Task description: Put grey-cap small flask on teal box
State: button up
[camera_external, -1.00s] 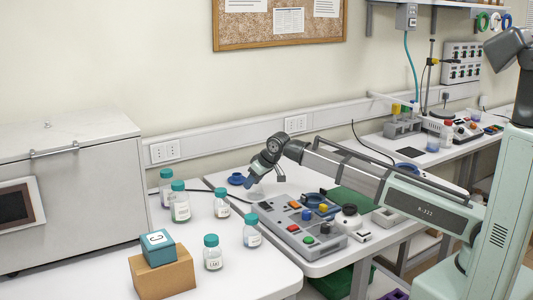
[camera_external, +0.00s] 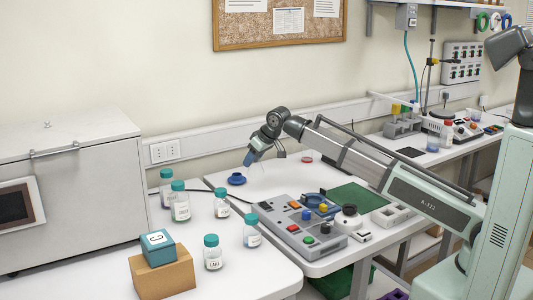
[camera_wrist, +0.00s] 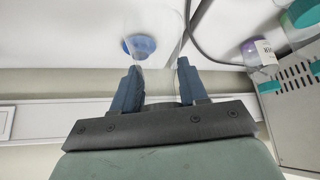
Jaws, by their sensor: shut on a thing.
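In the wrist view my gripper (camera_wrist: 157,85) is shut on a clear glass flask (camera_wrist: 160,72), which shows only faintly between the blue fingers. I cannot make out its cap, so I cannot tell whether it is grey. The teal box (camera_external: 158,248) sits on top of a brown cardboard box (camera_external: 165,276) at the front of the left bench. My gripper is well away from it, behind and to the right.
Several teal-capped bottles (camera_external: 213,253) stand on the left bench, between my gripper and the teal box. A grey panel with coloured buttons (camera_external: 301,230) and a green mat (camera_external: 356,197) lie on the right bench. A large grey appliance (camera_external: 70,200) stands at the left.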

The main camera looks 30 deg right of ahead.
jog(key=shift+r, duration=0.6)
jog(key=s+a+r+n+g+y, duration=0.15)
jog(key=s+a+r, duration=0.35)
jog(key=a, duration=0.7)
jog(key=s+a+r+n+y, duration=0.1)
jog(key=s+a+r+n, duration=0.2)
jog(key=s+a, duration=0.75)
jog(key=s+a+r+n+g+y, duration=0.15)
jog(key=s+a+r, duration=0.25)
jog(key=a, duration=1.1)
jog(key=s+a+r+n, duration=0.3)
jog(key=s+a, duration=0.8)
jog(key=s, duration=0.2)
send_over(152, 238)
jog(key=shift+g, duration=0.4)
jog(key=shift+f, duration=4.35)
jog(key=shift+f, duration=0.15)
jog(key=o, duration=1.1)
jog(key=shift+c, duration=0.2)
jog(key=v, duration=1.2)
jog(key=shift+r, duration=0.25)
